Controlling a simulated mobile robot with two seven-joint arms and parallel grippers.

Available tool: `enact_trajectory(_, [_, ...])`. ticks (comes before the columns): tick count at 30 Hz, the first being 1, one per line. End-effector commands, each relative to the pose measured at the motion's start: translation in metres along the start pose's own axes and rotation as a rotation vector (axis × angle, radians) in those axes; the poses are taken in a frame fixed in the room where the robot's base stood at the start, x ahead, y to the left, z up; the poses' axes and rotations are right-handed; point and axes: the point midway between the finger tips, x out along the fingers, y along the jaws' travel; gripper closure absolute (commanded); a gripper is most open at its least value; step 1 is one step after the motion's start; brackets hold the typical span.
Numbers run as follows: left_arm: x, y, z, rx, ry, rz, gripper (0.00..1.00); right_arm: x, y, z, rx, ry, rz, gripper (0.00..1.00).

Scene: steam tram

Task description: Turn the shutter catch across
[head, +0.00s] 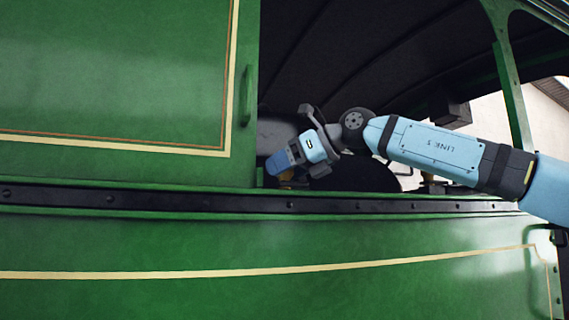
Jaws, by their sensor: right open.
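My right gripper (277,165) reaches in from the right across the cab opening. It points left and down, with its tips close to the sill and near the right edge of a green panel (110,75) that may be the shutter. Its jaws are open, though the gap between the fingers is hard to see. A small brass-coloured piece (287,177) shows just beneath the fingers. It may be the catch, but most of it is hidden and I cannot tell its angle or whether the fingers touch it. My left gripper is not in view.
A green upright handle (247,95) stands on the panel's right edge. A dark riveted rail (150,200) runs below the opening, above the green lower side (250,250). Another brass fitting (429,178) sits on the sill under my right arm. The dark cab interior lies behind.

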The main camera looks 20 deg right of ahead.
Motion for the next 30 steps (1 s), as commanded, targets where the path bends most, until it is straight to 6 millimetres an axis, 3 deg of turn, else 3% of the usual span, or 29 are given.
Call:
enact_trajectory(8, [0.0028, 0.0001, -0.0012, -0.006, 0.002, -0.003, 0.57, 0.0022, -0.0001, -0.0005, 0.0, 0.0, 0.0, 0.37])
enact_trajectory(15, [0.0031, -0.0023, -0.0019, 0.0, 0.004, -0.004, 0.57, 0.0018, -0.0001, -0.0003, 0.0, 0.0, 0.0, 0.84])
enact_trajectory(30, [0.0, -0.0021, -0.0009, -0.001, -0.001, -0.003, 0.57, 0.0029, -0.0015, -0.0012, -0.044, 0.002, 0.12, 0.84])
